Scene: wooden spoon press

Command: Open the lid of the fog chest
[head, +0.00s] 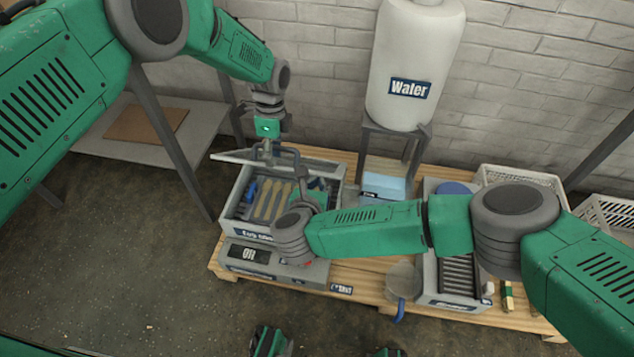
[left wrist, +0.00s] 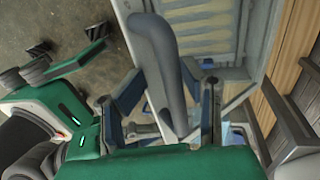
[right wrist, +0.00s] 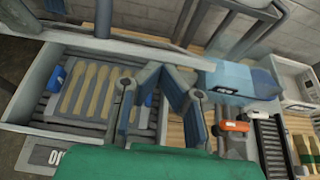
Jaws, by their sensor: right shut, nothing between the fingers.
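The fog chest (head: 228,207) is a grey box on the pallet table, with wooden spoons (head: 272,203) inside. Its grey lid (head: 228,157) is raised and tilted at the back, seen nearly edge-on. My left gripper (head: 268,150) is at the lid; in the left wrist view its fingers (left wrist: 165,75) are closed in on both sides of a thick, curved grey handle (left wrist: 157,40). My right gripper (right wrist: 173,78) is shut and empty, above the right side of the chest. In the right wrist view the lid's edge (right wrist: 150,45) runs behind the chest's opening.
A white water tank (head: 410,60) on a stand is behind the table. A blue block (head: 384,186), a grey rack (head: 455,275) and a white crate (head: 520,178) lie to the right. A grey unit (head: 310,272) is in front of the chest.

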